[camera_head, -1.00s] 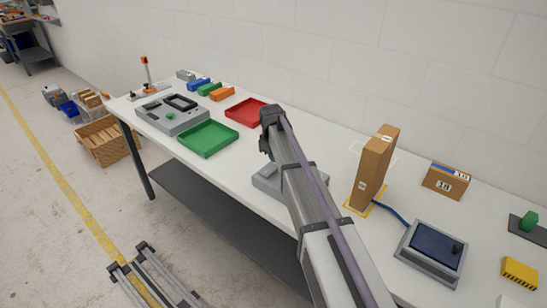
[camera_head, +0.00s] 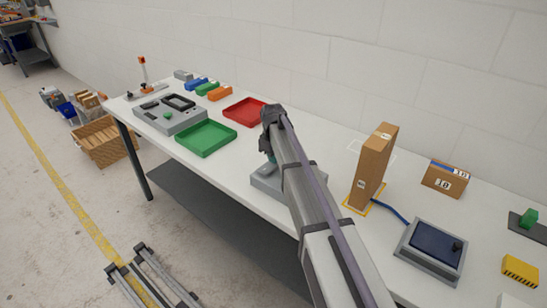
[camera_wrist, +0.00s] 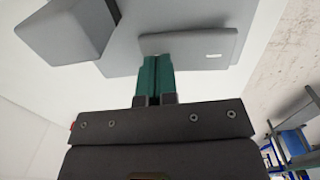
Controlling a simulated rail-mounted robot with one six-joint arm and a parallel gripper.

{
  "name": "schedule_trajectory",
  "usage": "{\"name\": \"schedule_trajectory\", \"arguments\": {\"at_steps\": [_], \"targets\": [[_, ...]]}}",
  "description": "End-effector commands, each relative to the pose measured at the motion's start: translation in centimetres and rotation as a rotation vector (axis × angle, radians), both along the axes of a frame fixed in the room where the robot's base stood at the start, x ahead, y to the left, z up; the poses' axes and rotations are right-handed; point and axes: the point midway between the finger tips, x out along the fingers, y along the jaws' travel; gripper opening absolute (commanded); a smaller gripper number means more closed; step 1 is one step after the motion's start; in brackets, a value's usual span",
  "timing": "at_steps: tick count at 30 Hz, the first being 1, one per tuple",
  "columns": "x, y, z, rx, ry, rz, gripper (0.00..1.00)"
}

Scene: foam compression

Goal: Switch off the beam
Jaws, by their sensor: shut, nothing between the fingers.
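A grey unit (camera_head: 264,184) sits on the white bench, partly hidden behind my arm in the head view. The wrist view shows a pale grey housing (camera_wrist: 120,58) with a raised grey plate (camera_wrist: 205,46) bearing a small light label. A larger grey block (camera_wrist: 65,30) stands at its left. My gripper's teal fingers (camera_wrist: 154,68) are shut with nothing between them. Their tips overlap the plate's lower left edge in the picture; I cannot tell whether they touch it. In the head view my gripper (camera_head: 269,157) is mostly hidden by my wrist, just above the unit.
A tall cardboard box (camera_head: 374,167) stands right of my arm, with a screen unit (camera_head: 434,249) nearer. A green tray (camera_head: 206,138), a red tray (camera_head: 244,111) and a grey console (camera_head: 171,119) lie left. A beacon (camera_head: 143,70) stands at the far left.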

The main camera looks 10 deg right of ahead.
Motion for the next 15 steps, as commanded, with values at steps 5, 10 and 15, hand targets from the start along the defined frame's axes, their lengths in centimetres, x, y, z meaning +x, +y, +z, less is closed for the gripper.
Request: {"name": "schedule_trajectory", "arguments": {"at_steps": [5, 10, 15], "targets": [[0.0, 0.01, 0.94, 0.0, 0.0, 0.0, 0.0], [0.0, 0.02, 0.83, 0.0, 0.0, 0.0, 0.0], [0.01, 0.01, 1.04, 0.0, 0.0, 0.0, 0.0]]}}
